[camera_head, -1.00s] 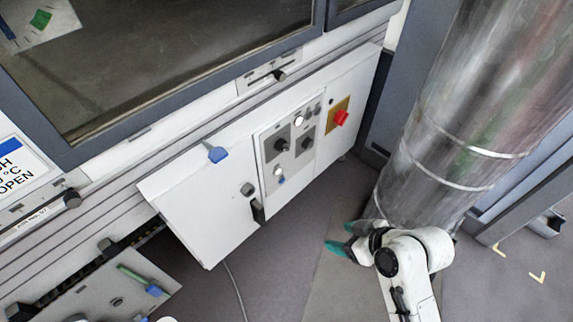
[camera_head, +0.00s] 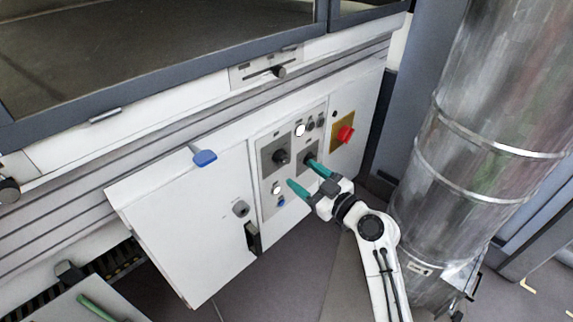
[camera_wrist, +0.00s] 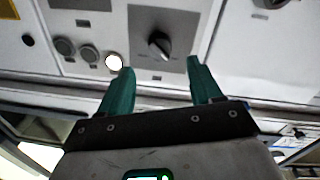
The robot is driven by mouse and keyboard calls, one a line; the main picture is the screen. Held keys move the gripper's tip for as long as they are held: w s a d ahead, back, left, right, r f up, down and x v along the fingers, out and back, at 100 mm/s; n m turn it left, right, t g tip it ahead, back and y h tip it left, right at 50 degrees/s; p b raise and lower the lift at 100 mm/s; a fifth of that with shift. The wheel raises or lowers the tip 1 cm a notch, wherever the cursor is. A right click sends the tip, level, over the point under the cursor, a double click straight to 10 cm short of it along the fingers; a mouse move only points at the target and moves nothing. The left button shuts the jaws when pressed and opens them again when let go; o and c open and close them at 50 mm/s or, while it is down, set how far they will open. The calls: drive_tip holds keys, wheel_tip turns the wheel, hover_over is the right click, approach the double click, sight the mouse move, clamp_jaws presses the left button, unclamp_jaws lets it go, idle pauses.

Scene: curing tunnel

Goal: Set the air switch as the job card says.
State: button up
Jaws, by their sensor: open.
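The control panel (camera_head: 268,206) carries two black rotary knobs on grey plates: a left knob (camera_head: 280,157) and a right knob (camera_head: 309,158). Their labels are too small to read, so I cannot tell which is the air switch. My gripper (camera_head: 302,175) is open and empty in front of the panel, its teal fingers pointing at it. In the wrist view, one knob, apparently the left one (camera_wrist: 159,45), appears between the fingertips (camera_wrist: 160,67), just beyond them. Its grip ridge lies slanted. No contact is visible. No readable job card is in view.
A lit white lamp (camera_head: 299,130) and small buttons sit above the right knob. A red switch (camera_head: 345,134) on a yellow plate is to the right. A large metal duct (camera_head: 480,150) stands close to my arm.

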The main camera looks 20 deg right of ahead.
sight(287, 163)
drive_tip(key=x, duration=0.7)
drive_tip(key=shift+w+a, duration=0.1)
drive_tip(key=c, duration=1)
